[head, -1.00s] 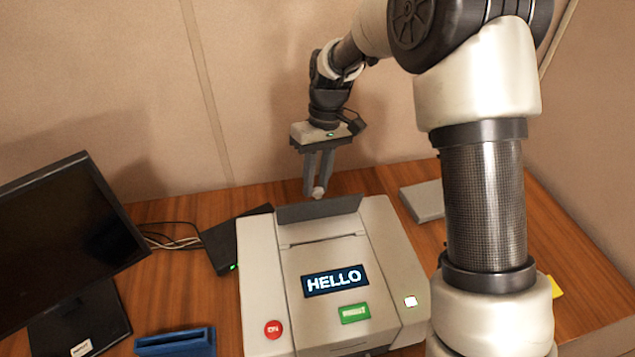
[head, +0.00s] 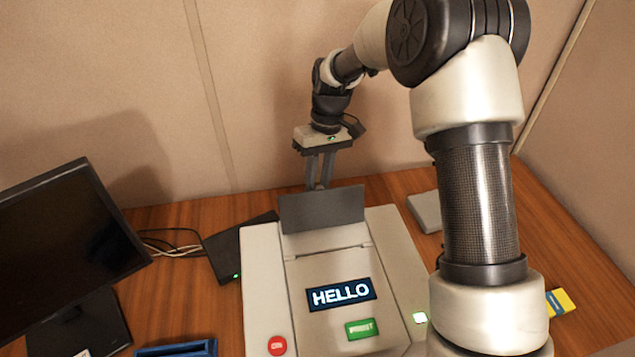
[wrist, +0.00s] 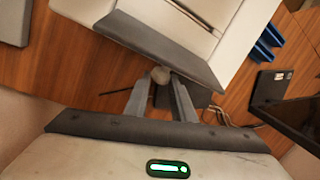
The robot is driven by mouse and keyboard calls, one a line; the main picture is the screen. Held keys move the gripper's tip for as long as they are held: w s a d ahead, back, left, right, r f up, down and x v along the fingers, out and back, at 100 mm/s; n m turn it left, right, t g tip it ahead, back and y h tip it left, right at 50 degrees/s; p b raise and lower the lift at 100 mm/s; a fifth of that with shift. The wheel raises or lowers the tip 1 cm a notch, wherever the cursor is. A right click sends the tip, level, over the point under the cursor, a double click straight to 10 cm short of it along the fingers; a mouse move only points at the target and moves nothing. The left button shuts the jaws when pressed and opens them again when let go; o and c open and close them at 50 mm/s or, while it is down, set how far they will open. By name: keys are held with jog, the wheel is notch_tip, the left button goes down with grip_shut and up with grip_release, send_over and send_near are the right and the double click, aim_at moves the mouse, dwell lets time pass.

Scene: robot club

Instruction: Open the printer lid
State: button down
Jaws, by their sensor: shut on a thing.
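The printer (head: 262,290) is a pale grey box on the desk, with a lit HELLO screen. The dark grey printer lid (head: 322,210) stands raised and tilted at its back edge; it also shows in the wrist view (wrist: 160,45). A small round knob (wrist: 160,75) is at the lid's edge. My gripper (head: 319,183) is behind the lid, pointing down, its fingertips partly hidden by the lid's top edge. In the wrist view my gripper (wrist: 160,87) is shut on the knob, with a finger on each side.
A monitor (head: 70,250) stands at the left, with a black box (head: 238,247) and cables beside the printer. A blue tray (head: 175,350) is at the front left. A grey box (head: 425,210) and a yellow item (head: 561,302) lie right. The wall is close behind.

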jog(key=shift+w+d+f, duration=0.45)
jog(key=c, duration=1.7)
grip_release()
jog(key=shift+o, duration=0.9)
jog(key=shift+w+f, duration=0.15)
jog(key=shift+w, duration=0.1)
jog(key=shift+s+a+r, duration=0.15)
jog(key=shift+r, duration=0.15)
jog(key=v, duration=1.7)
jog(key=shift+p, duration=0.3)
